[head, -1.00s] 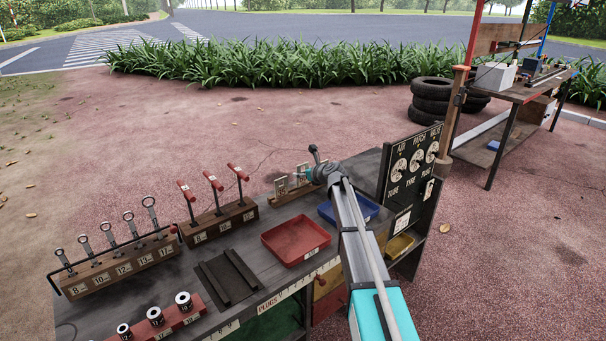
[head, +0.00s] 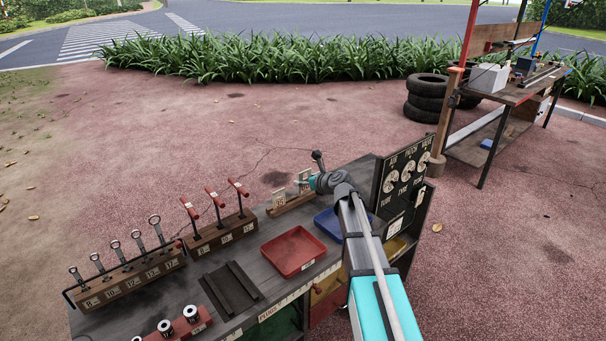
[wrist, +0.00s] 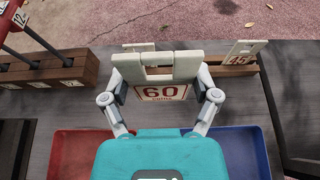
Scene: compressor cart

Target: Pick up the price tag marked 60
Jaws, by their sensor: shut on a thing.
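The price tag marked 60 (wrist: 160,92) is a pale card with red figures, upright in the wrist view. My gripper (wrist: 158,68) is shut on it, and the pale fingers cover its upper part. The tag stands in front of a wooden holder (wrist: 190,67); I cannot tell whether it still touches the holder. A tag marked 45 (wrist: 238,60) stands in the holder to the right. In the head view my gripper (head: 308,181) is at the holder at the bench's back edge, and my arm partly hides that spot.
A red tray (head: 293,251) and a blue tray (head: 330,226) lie on the bench in front of the holder. A rack of red-handled tools (head: 222,236) stands to the left. A dark sign board (head: 403,184) rises at the right end.

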